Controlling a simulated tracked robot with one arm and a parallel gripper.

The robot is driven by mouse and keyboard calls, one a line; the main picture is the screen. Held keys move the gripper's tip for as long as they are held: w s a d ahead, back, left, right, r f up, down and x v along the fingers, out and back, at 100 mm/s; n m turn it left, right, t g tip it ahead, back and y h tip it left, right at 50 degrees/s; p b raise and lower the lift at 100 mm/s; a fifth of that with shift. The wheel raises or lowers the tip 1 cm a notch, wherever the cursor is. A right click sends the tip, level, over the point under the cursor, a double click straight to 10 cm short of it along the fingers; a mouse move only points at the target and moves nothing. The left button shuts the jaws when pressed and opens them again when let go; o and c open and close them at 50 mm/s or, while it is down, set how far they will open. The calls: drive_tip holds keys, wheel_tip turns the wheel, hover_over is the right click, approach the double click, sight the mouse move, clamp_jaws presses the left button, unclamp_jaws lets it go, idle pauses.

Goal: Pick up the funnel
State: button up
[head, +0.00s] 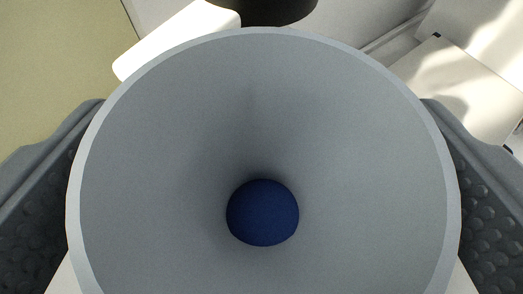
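The funnel (340,170) is a wide, pale grey cone seen from above, mouth toward the camera, filling the middle of the view. Its round hole is low in the middle and shows dark blue (262,212); I cannot tell what that blue is. My gripper (263,105) has one dark, bumpy-padded finger at the left of the funnel and one at the right. The fingers are wide apart, with the funnel between them. The rim covers the places where the pads might touch the funnel, so contact is hidden. The funnel's outer wall and spout are also hidden.
A black rounded object (262,10) stands just beyond the rim at the top, with a white block (175,42) beside it on the left. An olive surface (55,65) lies at upper left. A white flat panel (462,85) is at upper right, with sunlit patches.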

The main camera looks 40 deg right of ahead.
drive_tip(key=c, duration=0.8)
drive_tip(key=shift+o, duration=0.2)
drive_tip(key=shift+r, duration=0.1)
